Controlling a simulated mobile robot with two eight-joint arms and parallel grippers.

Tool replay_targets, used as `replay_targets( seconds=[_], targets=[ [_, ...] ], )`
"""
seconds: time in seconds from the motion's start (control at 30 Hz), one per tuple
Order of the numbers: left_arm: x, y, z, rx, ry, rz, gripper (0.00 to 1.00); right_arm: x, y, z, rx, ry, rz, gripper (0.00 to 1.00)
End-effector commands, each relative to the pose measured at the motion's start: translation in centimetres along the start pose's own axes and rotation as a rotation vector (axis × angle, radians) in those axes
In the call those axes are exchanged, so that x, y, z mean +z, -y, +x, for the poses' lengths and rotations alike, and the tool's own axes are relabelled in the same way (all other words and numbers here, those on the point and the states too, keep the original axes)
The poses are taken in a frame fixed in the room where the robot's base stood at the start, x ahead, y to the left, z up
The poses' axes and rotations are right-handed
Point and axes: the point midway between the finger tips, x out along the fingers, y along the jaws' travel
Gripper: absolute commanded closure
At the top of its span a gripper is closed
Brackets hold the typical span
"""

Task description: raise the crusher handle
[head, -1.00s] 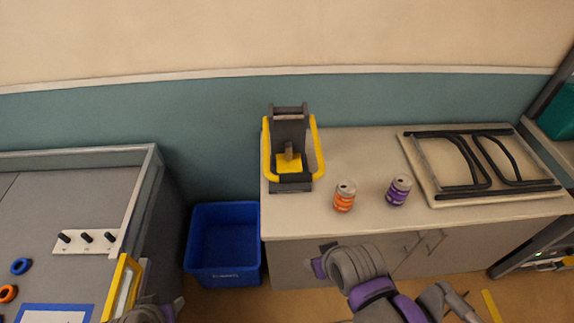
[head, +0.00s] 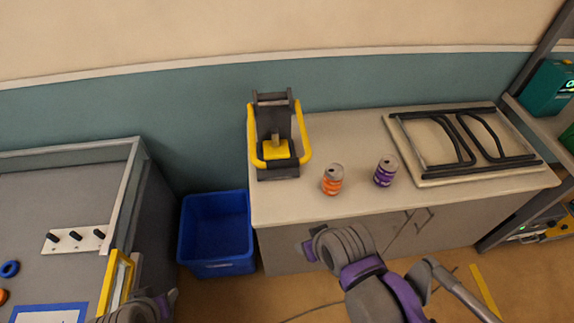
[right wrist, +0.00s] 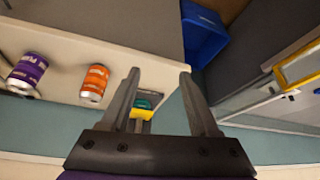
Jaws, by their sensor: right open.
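The crusher (head: 275,120) stands at the left end of the counter, a dark upright frame with a yellow pad. Its yellow U-shaped handle (head: 305,140) hangs low, looped around the front and sides of the frame. My right gripper (head: 309,247) is in front of the counter, below and apart from the crusher. In the right wrist view my right gripper (right wrist: 160,74) is open and empty; a yellow part of the crusher (right wrist: 143,113) shows beyond the fingers, mostly hidden. My left gripper (head: 165,302) is at the bottom left edge, its fingers unclear.
An orange can (head: 332,180) and a purple can (head: 385,171) stand on the counter (head: 355,140) right of the crusher. A framed board with black bars (head: 465,145) lies farther right. A blue bin (head: 217,230) stands on the floor at left, beside a grey table (head: 60,205).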

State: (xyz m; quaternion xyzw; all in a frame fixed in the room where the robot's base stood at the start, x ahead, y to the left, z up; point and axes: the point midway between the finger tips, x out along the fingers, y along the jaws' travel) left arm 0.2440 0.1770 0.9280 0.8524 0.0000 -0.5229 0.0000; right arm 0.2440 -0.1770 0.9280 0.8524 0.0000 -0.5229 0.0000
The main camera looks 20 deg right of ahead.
Motion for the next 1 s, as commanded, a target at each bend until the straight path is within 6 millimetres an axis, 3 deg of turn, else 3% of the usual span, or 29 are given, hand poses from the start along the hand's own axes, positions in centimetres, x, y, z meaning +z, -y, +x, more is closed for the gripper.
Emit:
replay_targets(
  seconds=[0.47, 0.7, 0.87, 1.0],
  targets=[
    [0.2, 0.0, 0.2, 0.0, 0.002, 0.0, 0.5, 0.2, -0.1, 0.3, 0.013, 0.007, -0.018, 0.38],
    [2.7, 0.0, 3.0, 0.0, 0.019, 0.0, 0.5, 0.7, -2.6, 3.4, 0.258, 0.066, -0.293, 0.38],
    [4.4, 0.0, 5.3, 0.0, 0.03, 0.0, 0.5, -2.0, -4.3, 4.5, 0.538, 0.041, -0.541, 0.38],
    [5.7, 0.0, 7.2, 0.0, 0.037, 0.0, 0.5, -6.1, -3.8, 4.1, 0.795, -0.055, -0.721, 0.38]
  ],
)
